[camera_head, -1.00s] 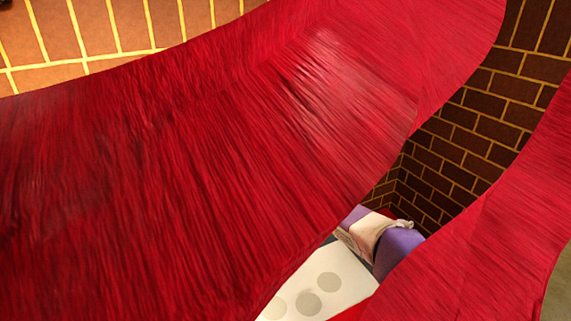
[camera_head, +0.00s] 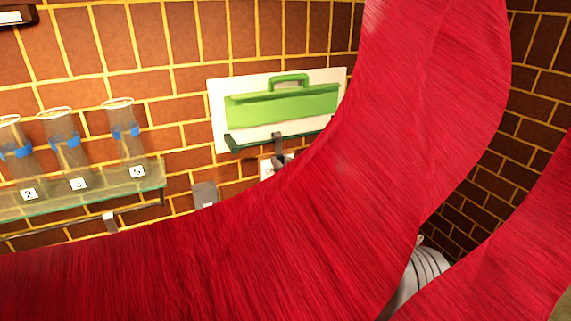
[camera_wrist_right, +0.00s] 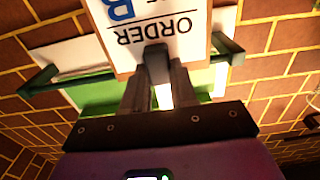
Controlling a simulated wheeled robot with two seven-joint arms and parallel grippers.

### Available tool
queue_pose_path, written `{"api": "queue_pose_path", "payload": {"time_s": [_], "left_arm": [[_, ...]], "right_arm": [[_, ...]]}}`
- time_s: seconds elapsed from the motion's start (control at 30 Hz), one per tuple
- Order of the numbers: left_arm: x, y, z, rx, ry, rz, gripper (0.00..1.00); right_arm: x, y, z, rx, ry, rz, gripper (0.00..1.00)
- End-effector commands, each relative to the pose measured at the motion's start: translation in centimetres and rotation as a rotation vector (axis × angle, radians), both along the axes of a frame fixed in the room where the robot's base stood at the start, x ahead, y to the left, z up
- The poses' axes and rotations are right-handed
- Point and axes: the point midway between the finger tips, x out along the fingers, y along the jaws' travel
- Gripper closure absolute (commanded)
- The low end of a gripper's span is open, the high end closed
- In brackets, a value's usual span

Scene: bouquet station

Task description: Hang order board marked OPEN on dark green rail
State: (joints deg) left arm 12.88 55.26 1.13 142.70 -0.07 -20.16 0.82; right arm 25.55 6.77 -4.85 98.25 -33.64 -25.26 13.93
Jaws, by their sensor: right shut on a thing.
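The order board (camera_wrist_right: 150,38) shows in the right wrist view, upside down, with a white face, a wooden edge, the word ORDER and part of a large blue letter. The word OPEN cannot be read. My right gripper (camera_wrist_right: 157,75) is shut on a dark grey piece at the board's edge. The dark green rail (camera_wrist_right: 42,80) shows on both sides of the board, its middle hidden behind it. I cannot tell whether they touch. In the head view the rail (camera_head: 238,145) is on the brick wall, its right end hidden by my red arm. My left gripper is out of view.
A white panel (camera_head: 218,112) with a bright green handled shape (camera_head: 280,104) is behind the rail. A glass shelf (camera_head: 75,199) with several numbered glass vases (camera_head: 122,140) is at left. A grey box (camera_head: 204,193) is below the rail. A striped thing (camera_head: 425,270) is lower right.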

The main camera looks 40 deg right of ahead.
Motion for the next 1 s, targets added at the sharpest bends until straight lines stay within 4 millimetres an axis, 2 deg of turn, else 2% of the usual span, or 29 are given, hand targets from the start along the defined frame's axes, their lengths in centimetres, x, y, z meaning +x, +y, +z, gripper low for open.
{"api": "queue_pose_path", "payload": {"time_s": [0.63, 0.73, 1.0], "left_arm": [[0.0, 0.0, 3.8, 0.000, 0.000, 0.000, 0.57], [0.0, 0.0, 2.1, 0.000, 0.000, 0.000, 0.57], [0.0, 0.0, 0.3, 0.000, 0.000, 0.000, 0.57]], "right_arm": [[5.0, -1.6, 0.3, 0.001, -0.001, -0.001, 1.00], [4.8, -1.6, -1.2, 0.000, -0.002, -0.001, 1.00], [4.8, -1.5, -2.9, 0.000, -0.001, 0.000, 1.00]]}}
